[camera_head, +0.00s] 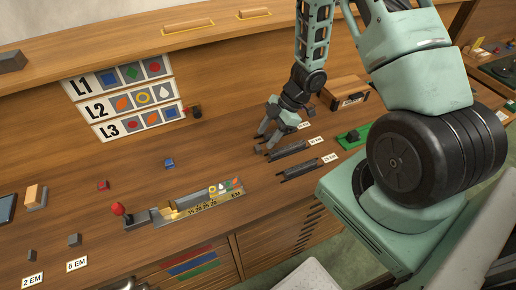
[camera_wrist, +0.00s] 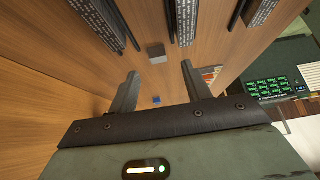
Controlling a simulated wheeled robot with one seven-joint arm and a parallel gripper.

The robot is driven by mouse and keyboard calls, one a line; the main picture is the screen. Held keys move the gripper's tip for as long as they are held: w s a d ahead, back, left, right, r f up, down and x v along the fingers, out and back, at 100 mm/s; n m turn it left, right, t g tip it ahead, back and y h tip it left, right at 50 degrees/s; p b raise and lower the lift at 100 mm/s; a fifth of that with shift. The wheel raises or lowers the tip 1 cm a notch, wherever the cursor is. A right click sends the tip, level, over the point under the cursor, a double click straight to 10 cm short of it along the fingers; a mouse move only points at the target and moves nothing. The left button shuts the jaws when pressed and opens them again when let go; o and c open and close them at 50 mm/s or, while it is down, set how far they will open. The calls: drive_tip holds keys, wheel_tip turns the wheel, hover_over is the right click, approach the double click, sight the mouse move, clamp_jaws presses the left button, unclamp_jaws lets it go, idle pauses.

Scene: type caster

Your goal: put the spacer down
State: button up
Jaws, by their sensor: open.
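My gripper (camera_head: 264,143) is open, low over the bench beside the dark type rails. The wrist view shows its two fingers (camera_wrist: 160,72) spread apart with nothing clasped between them. A small grey block, which looks like the spacer (camera_wrist: 157,53), is on the wood just beyond the fingertips, roughly centred between them. I see a gap on both sides of it. In the head view I cannot pick this block out by the gripper. Two other small grey blocks stand at the lower left, by the 2 EM card (camera_head: 32,281) and the 6 EM card (camera_head: 77,264).
Dark rails (camera_head: 288,151) with cards lie right of my gripper. A composing stick (camera_head: 190,207) with several tiles lies front centre. A blue block (camera_head: 169,162) and a red block (camera_head: 103,185) lie loose. A green tray (camera_head: 354,136) is at right. Bare wood lies left of my gripper.

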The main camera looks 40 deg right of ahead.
sight(258, 147)
drive_tip(key=shift+p+x, duration=0.55)
drive_tip(key=shift+x, duration=1.8)
drive_tip(key=shift+w, duration=0.1)
clamp_jaws()
drive_tip(key=shift+r, duration=0.1)
wheel_tip(258, 147, up, 10)
drive_tip(key=shift+b, duration=0.3)
